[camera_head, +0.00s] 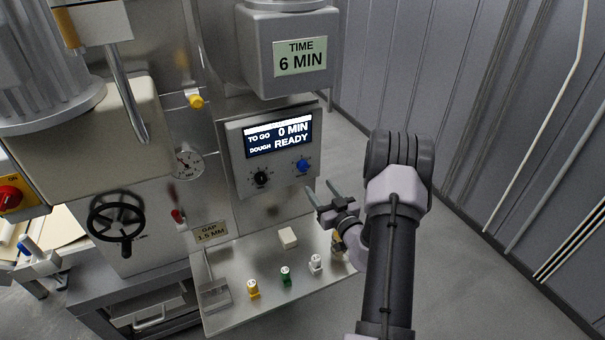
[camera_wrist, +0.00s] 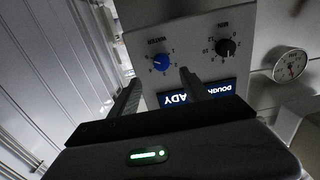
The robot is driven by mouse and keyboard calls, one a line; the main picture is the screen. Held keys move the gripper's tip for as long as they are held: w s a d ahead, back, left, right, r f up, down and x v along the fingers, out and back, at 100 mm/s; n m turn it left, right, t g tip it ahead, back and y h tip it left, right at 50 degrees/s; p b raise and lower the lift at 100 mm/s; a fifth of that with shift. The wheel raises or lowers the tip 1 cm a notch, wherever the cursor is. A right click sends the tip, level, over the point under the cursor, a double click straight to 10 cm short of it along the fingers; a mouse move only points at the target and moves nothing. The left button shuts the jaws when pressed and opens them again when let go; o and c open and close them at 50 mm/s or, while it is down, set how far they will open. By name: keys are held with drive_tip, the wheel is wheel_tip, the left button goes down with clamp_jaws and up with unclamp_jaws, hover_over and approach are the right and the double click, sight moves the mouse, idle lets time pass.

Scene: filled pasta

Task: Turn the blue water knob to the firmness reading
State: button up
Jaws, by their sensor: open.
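The blue water knob (camera_head: 302,165) is on the lower right of the grey control panel, under the display (camera_head: 279,136). The display reads "TO GO 0 MIN, DOUGH READY". In the wrist view the blue knob (camera_wrist: 161,62) shows upside down, beneath the label "WATER", with numbers around it; its exact setting is too small to read. My gripper (camera_head: 324,190) is open and empty, just below and right of the knob and apart from it. In the wrist view its two fingers (camera_wrist: 158,88) point toward the panel, with the knob beyond the gap between them.
A black minute knob (camera_head: 261,179) is left of the blue one. A dial gauge (camera_head: 184,163) hangs further left. Below, a metal shelf (camera_head: 232,318) carries a pale block (camera_head: 287,238) and several small coloured pieces, including a green one (camera_head: 286,276). Free floor lies right of the machine.

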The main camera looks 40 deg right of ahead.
sight(305, 169)
drive_tip(key=b+x, duration=0.2)
drive_tip(key=x, duration=0.6)
drive_tip(key=shift+w+a+f, duration=0.1)
drive_tip(key=shift+w, duration=0.75)
drive_tip(key=shift+c, duration=0.4)
clamp_jaws()
drive_tip(key=shift+n, duration=0.3)
